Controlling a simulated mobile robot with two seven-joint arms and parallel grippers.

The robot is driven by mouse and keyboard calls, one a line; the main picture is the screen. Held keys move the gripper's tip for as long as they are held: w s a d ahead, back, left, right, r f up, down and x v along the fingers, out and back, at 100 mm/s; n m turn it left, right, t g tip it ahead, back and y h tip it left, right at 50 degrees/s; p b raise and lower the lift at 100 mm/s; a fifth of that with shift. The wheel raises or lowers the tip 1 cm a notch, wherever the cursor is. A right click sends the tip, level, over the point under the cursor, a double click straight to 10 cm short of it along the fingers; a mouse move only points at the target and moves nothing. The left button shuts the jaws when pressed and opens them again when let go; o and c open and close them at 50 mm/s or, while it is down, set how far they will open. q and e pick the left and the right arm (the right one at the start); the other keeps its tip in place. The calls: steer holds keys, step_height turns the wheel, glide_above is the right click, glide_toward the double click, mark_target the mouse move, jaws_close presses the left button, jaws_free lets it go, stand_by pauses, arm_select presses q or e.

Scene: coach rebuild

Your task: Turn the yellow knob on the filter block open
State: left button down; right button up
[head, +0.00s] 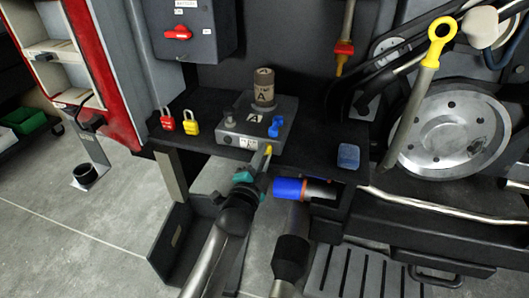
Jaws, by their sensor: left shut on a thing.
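The filter block (222,138) is a grey box on the dark shelf, with a brown cylinder marked A on top and a label on its front. The yellow knob (268,150) shows as a small yellow piece at the block's lower front right edge. My left gripper (262,161) reaches up to it from below and is shut on it. The fingers hide most of the knob, so its turn angle cannot be read.
Red (167,119) and yellow (191,123) padlocks stand left of the block. A blue clip (275,126) is on its right side. A yellow-ringed handle (441,40) rises at right.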

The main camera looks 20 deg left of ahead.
arm_select(q)
steer(key=m, duration=0.6)
steer(key=c, duration=0.6)
jaws_free()
steer(key=shift+c, duration=0.2)
steer(key=shift+f, duration=0.15)
steer(key=shift+s, duration=0.15)
